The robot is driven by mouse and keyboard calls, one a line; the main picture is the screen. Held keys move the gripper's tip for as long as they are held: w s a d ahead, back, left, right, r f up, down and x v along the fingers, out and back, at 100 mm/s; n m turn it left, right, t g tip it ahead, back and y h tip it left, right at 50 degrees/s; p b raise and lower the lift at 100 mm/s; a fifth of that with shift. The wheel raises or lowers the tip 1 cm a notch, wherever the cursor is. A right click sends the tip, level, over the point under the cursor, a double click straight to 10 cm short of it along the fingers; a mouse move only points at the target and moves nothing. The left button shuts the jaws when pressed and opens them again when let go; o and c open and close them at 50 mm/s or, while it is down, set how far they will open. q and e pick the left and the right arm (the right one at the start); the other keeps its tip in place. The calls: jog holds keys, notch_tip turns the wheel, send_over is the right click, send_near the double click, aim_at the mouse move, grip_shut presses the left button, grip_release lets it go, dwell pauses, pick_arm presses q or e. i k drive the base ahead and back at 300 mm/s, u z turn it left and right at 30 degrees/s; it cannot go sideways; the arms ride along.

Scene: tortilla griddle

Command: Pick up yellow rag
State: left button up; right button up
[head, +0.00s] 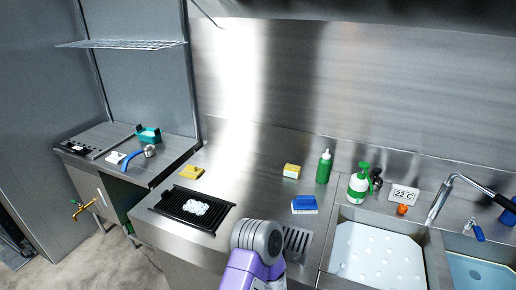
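A folded yellow rag (192,172) lies on the steel counter, behind the black grill tray and near the counter's left end. Nothing touches it from above. A purple and grey part of my own arm rises at the bottom middle of the head view, to the right of and nearer than the rag. No gripper fingers show, so I cannot see what either gripper holds.
The black grill tray (180,210) holds a white crumpled thing (197,207). A yellow-and-white sponge (292,171), blue brush (304,205), green bottle (324,168) and spray bottle (358,184) stand further right, by the sink (340,248). The middle of the counter is clear.

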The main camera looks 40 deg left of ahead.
aim_at(192, 172)
jog(key=u, duration=3)
jog(key=k, duration=1.3)
jog(key=u, duration=1.2)
jog(key=i, duration=1.2)
jog(key=z, duration=0.25)
jog(key=i, duration=1.95)
jog(key=z, duration=1.75)
jog(key=i, duration=0.95)
jog(key=z, duration=0.95)
